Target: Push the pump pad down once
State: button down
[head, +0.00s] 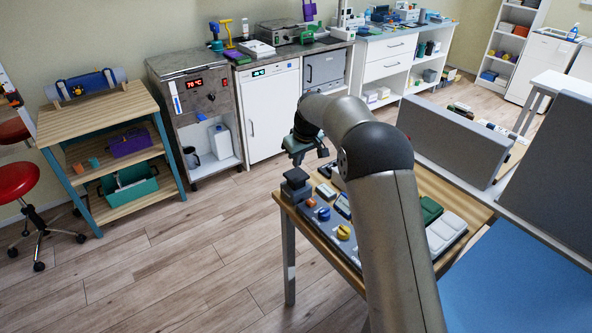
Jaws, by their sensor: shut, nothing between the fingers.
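A dark grey stepped block (295,188) stands at the near-left corner of the wooden table; its raised top looks like the pump pad (296,174). My gripper (298,159) hangs just above this top, pointing down, with its jaws shut and empty. A small gap seems to lie between the fingertips and the top, but at this size I cannot tell for sure whether they touch. My own arm crosses the middle of the view and hides part of the table.
The wooden table (322,236) carries a panel with an orange knob, a blue knob (323,214) and a yellow knob (344,232) right beside the block. A green box (430,209) and a pale grey tray (446,232) lie to the right. Open floor (215,235) lies left.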

jog(key=v, duration=0.7)
jog(key=shift+b, duration=0.35)
dwell(0.6)
dwell(1.0)
